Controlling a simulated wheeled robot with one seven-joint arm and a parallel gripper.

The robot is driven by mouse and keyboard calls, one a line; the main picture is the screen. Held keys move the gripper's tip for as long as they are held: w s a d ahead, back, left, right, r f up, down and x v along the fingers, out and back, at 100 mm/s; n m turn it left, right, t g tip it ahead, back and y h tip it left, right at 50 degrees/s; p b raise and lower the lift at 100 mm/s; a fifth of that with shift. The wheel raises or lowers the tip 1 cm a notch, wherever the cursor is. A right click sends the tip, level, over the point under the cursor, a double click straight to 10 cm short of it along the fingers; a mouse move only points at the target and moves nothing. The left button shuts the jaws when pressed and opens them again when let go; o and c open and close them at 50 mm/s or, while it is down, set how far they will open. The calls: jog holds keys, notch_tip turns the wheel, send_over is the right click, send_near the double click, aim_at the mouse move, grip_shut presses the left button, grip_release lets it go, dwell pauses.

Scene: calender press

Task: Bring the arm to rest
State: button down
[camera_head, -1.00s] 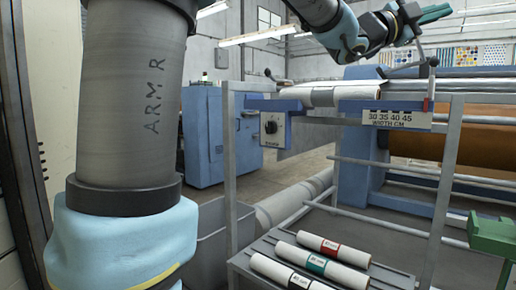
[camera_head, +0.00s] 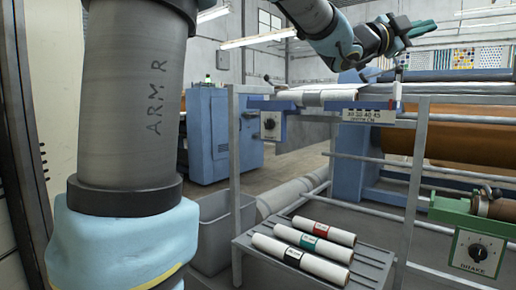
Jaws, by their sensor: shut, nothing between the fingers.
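My arm (camera_head: 135,100) rises close at the left of the view, and its far links come back in from the top. My gripper (camera_head: 408,29) is at the upper right, raised in the air above the blue press frame. Its green fingers point to the right and are together, with nothing between them. It is apart from the white roll (camera_head: 325,97) on the rack and from the width scale (camera_head: 368,116) below it.
Three banded rolls (camera_head: 302,247) lie on a slatted shelf (camera_head: 373,262) low in the middle. A green brake box (camera_head: 478,252) stands at the lower right. A metal rack post (camera_head: 412,190) stands before the press. A blue cabinet (camera_head: 207,135) and grey bin (camera_head: 222,235) are left of the rack.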

jog(key=w+a+f+n+t+y, duration=0.4)
jog(key=w+a+f+n+t, duration=0.15)
jog(key=w+f, duration=0.25)
jog(key=w+a+f+n+y, duration=0.3)
jog(key=a+f+n+y, duration=0.3)
jog(key=a+f, duration=0.6)
jog(key=w+a+f+n+y, duration=0.2)
jog(key=a+f+n+y, duration=0.45)
jog(key=a+f, duration=0.5)
jog(key=s+a+f+n+g+y, duration=0.2)
jog(key=s+a+f+n+g, duration=0.4)
jog(key=s+f, duration=0.4)
jog(key=s+a+f+n+g+y, duration=0.2)
jog(key=s+a+f+n+g, duration=0.15)
jog(key=s+a+f, duration=0.55)
notch_tip(320, 180, up, 18)
jog(key=d+p, duration=0.1)
jog(key=p, duration=1.7)
jog(key=shift+s+d+m, duration=0.15)
jog(key=shift+s+m, duration=0.05)
jog(key=shift+m, duration=0.15)
